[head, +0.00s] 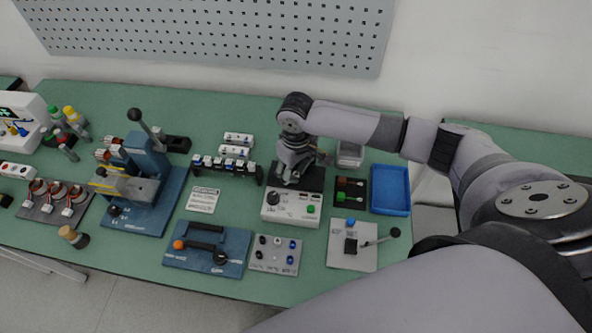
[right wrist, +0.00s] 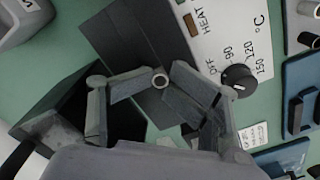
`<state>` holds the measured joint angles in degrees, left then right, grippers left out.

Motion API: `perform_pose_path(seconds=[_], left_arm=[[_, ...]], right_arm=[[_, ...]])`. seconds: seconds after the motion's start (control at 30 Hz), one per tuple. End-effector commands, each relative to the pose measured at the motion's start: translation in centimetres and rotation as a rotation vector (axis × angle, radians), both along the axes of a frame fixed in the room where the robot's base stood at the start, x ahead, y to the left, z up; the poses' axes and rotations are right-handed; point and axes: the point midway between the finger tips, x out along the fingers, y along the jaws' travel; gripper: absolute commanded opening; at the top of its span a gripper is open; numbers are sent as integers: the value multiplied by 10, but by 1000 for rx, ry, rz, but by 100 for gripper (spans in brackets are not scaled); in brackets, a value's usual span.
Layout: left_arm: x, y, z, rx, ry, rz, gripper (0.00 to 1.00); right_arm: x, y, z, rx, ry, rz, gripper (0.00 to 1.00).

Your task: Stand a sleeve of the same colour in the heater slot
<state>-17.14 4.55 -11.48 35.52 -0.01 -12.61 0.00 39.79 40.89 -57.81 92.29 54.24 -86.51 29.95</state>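The heater (head: 290,206) is a white box with a black top plate, a dark knob and a green button. In the right wrist view its panel (right wrist: 222,28) shows "HEAT" and a temperature dial (right wrist: 238,80), and its dark plate (right wrist: 128,35) lies under the fingers. My right gripper (head: 290,178) is over the heater's top. In the right wrist view, my right gripper (right wrist: 161,82) has its fingertips closed on a small dark grey sleeve (right wrist: 160,76), seen end-on as a ring. The slot and the sleeve's lower end are hidden. My left gripper is not in view.
A black tray (head: 335,191) with reddish and green pieces and a blue bin (head: 390,190) stand right of the heater. A rack (head: 227,168) with several pieces is at its left. A blue press (head: 148,165) stands further left.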

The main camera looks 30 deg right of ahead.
Motion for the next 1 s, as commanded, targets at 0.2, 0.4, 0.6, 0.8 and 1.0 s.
perform_pose_path(seconds=[0.2, 0.4, 0.6, 0.8, 1.0], left_arm=[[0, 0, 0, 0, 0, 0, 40], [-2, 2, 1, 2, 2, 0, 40], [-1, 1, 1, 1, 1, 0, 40], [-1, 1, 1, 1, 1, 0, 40], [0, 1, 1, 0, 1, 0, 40]], right_arm=[[-3, -1, -2, -5, 8, 0, 34], [-2, -2, 4, -4, 6, 0, 34], [-1, -1, 33, -3, 0, 0, 34], [0, 1, 64, -1, -1, 2, 34], [0, 1, 80, -1, -1, 1, 34]])
